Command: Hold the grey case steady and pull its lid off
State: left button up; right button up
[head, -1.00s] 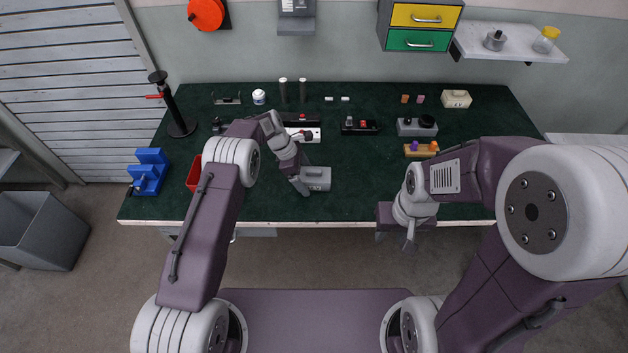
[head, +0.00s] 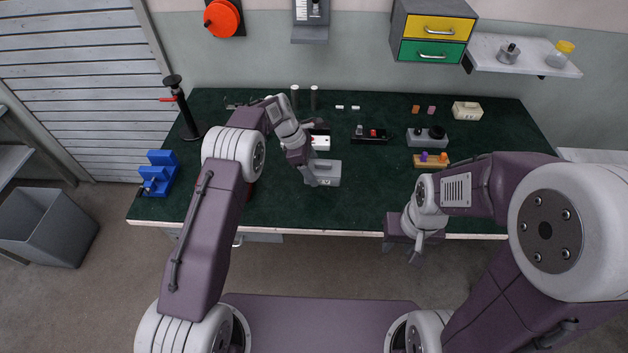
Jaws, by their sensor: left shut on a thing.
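The grey case (head: 328,174) is a small box with a darker mark on its front face, seen in the head view near the middle of the green table. Its lid cannot be told apart from the body at this size. My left gripper (head: 311,178) reaches down at the case's left side and is shut on it. It hides part of that side. My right gripper (head: 415,252) hangs in front of the table's front edge, to the right of the case and apart from it. Its fingers are too small to tell open from shut.
A white-and-black unit (head: 320,142) stands just behind the case. A board with orange and purple pieces (head: 431,161) and a grey box with black knobs (head: 428,138) are to the right. The green table (head: 370,195) is clear right of the case.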

pick_arm(q)
notch_tip(320, 180, up, 3)
jog(key=shift+f, duration=0.15)
send_over(317, 190)
jog(key=a, duration=0.1)
notch_tip(317, 190, down, 8)
jog(key=shift+a+f, duration=0.15)
jog(key=shift+f, duration=0.1)
jog(key=shift+f, duration=0.6)
jog(key=shift+f, duration=0.15)
jog(key=o, duration=1.2)
jog(key=shift+o, duration=0.2)
jog(key=c, duration=1.3)
